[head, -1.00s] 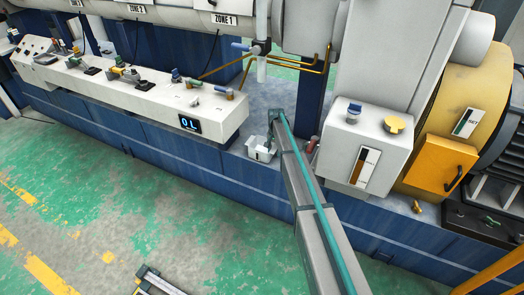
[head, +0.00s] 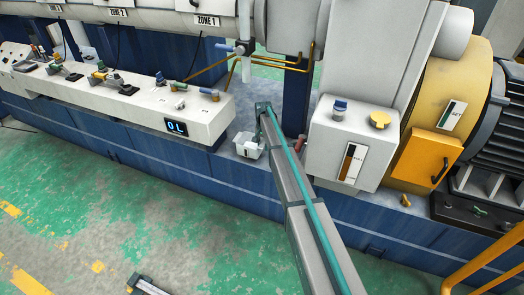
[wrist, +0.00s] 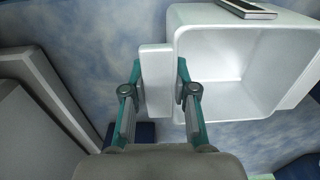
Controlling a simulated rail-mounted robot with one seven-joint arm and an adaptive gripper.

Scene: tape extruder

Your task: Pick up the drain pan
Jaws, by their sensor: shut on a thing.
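The drain pan is a small white open box (head: 249,148) on or just above the blue-grey machine deck, at the centre of the head view. I cannot tell whether its underside touches the deck. In the wrist view the pan (wrist: 212,52) fills the upper right, its empty inside facing the camera. A flat white tab or wall on its left side lies between my teal fingers. My gripper (wrist: 158,78) is shut on that tab. In the head view my arm partly hides the pan's right side and my fingers.
A white control ledge (head: 120,104) with a lit display stands left of the pan. A white box with a gauge (head: 352,145) stands to the right, with a small red cylinder (head: 299,143) beside it. A white pipe (head: 245,68) hangs above and behind the pan.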

